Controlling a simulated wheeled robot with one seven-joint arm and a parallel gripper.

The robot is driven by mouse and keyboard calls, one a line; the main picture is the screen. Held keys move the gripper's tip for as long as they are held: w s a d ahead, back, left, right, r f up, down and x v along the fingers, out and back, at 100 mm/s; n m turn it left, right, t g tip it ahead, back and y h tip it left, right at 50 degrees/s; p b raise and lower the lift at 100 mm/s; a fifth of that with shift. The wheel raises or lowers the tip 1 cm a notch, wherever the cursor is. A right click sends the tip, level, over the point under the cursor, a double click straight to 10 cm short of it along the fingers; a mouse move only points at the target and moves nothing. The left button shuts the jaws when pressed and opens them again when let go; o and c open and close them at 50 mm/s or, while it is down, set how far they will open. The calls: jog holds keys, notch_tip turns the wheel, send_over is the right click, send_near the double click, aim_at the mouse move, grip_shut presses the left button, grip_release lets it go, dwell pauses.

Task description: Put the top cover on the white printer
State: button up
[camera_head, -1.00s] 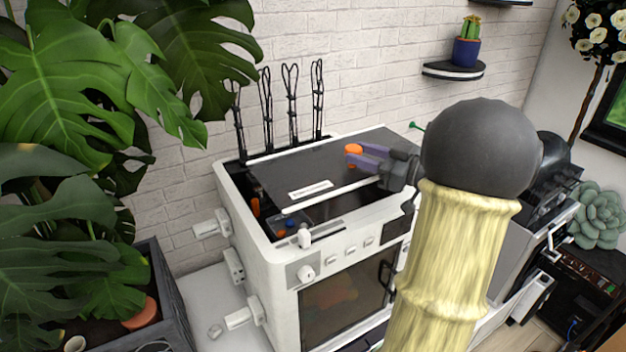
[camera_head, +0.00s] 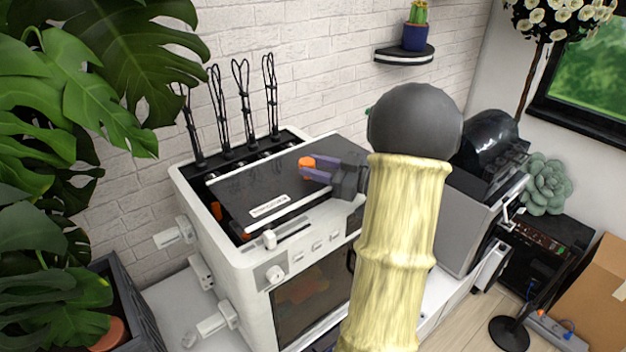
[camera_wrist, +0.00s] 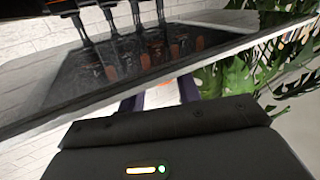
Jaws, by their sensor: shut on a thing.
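The white printer (camera_head: 240,255) stands against the brick wall, with a dark window in its front. The top cover (camera_head: 250,183), a dark glossy panel with a white label, lies over the printer's top opening, slightly tilted. A strip of the inside with orange parts shows at its left edge. My gripper (camera_head: 315,168), with orange fingertips, is shut on the cover at its right part; the exact grip is partly hidden by my arm. In the wrist view the cover (camera_wrist: 150,65) spans the picture, close before my gripper (camera_wrist: 160,97). Whether it touches the rim all round I cannot tell.
Several black looped holders (camera_head: 243,105) rise behind the printer. A large leafy plant (camera_head: 60,120) crowds the left. A grey machine (camera_head: 445,225) stands to the right. A wall shelf with a cactus (camera_head: 415,38) is above.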

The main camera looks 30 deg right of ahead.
aim_at(317, 183)
jog(key=shift+s+a, duration=0.1)
notch_tip(317, 183, down, 4)
jog(key=shift+f+p, duration=0.1)
jog(key=shift+p, duration=0.5)
jog(key=o, duration=1.2)
jog(key=shift+f, duration=0.1)
